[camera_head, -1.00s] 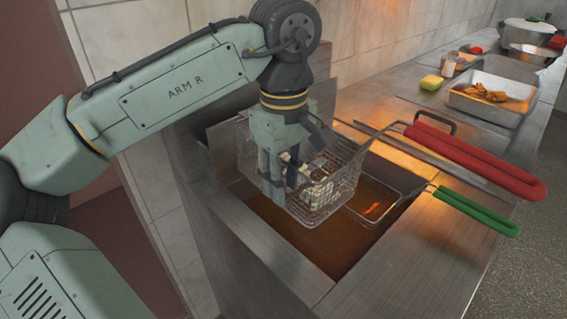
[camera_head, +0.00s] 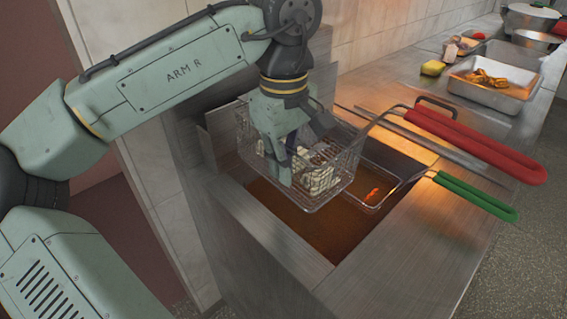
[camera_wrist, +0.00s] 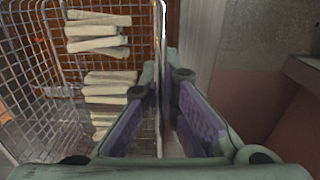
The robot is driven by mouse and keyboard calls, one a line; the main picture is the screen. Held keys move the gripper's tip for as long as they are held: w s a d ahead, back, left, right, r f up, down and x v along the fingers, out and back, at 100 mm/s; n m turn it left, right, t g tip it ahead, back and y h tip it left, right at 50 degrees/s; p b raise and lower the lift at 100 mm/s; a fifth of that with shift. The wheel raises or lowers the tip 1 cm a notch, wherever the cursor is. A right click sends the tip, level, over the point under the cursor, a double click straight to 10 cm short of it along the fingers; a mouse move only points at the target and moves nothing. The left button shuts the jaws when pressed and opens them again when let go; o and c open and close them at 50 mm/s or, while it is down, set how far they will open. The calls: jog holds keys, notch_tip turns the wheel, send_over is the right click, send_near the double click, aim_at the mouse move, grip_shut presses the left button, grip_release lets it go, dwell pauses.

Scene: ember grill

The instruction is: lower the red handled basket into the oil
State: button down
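The red-handled basket (camera_head: 322,187) is a wire mesh basket holding pale sticks of food, with its red handle (camera_head: 475,146) reaching right. It is upright above the dark oil (camera_head: 300,222); its bottom appears clear of the surface. My gripper (camera_head: 283,160) points down at the basket's left part. In the wrist view my gripper (camera_wrist: 166,85) is open, with its fingers apart on either side of the basket's mesh wall; the pale sticks (camera_wrist: 105,90) lie to the left. Whether a pad touches the wall is unclear.
A second basket with a green handle (camera_head: 475,197) sits low in the oil behind, with something orange in it. A metal tray (camera_head: 492,93) of browned food and a yellow sponge (camera_head: 433,68) stand on the counter. The tiled wall is behind.

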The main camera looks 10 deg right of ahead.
jog(key=c, duration=1.7)
grip_release()
jog(key=shift+r, duration=0.1)
